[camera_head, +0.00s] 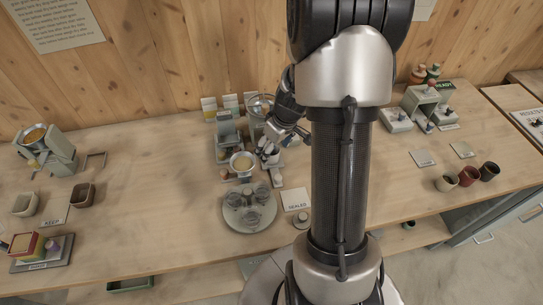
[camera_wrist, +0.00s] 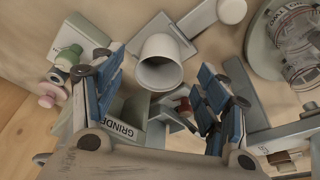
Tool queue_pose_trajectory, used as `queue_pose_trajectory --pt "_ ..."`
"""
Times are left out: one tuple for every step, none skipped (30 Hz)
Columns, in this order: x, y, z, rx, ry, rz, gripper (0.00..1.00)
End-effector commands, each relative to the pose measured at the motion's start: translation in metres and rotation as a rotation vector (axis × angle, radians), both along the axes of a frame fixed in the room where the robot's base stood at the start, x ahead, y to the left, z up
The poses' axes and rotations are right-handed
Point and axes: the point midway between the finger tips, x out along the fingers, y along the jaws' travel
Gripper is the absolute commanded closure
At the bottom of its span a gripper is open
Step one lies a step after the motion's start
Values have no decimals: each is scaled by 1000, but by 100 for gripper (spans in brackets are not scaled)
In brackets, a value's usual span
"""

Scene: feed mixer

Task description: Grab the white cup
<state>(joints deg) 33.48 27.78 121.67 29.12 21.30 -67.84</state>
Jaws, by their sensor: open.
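A white cup (camera_wrist: 161,62) shows in the wrist view with its open mouth facing the camera. It lies ahead of and between the fingertips of my gripper (camera_wrist: 160,72). My gripper is open, with blue pads on both fingers, and a gap shows between each finger and the cup. In the head view my gripper (camera_head: 271,146) is over the middle of the bench, and the white cup (camera_head: 273,157) is just below it, partly hidden.
A grey block marked GRINDER (camera_wrist: 124,131) lies below the cup in the wrist view. A round tray with clear jars (camera_head: 249,208) stands in front of my gripper.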

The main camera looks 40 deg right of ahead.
Motion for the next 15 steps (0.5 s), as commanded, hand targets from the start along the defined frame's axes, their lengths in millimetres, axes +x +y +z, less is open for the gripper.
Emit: queue_pose_trajectory --pt "2 0 -12 2 2 0 32" --pt "3 0 -17 2 2 0 32" --pt "5 0 -21 2 1 1 32" --pt "6 0 -24 1 1 1 32" --pt "7 0 -26 1 0 0 32" --pt "7 0 -27 0 0 -1 32" --pt "7 0 -27 0 0 -1 32" --pt "7 0 -26 -1 -1 -1 32" --pt "7 0 -26 -1 -1 -1 32" --pt "7 0 -25 -1 -1 -1 32" --pt "7 0 -25 -1 -1 -1 32" --pt "7 0 -25 0 -1 -1 33" --pt "7 0 -25 0 -1 -1 35" --pt "7 0 -25 0 -1 -1 37" --pt "7 0 -25 0 -1 -1 40"
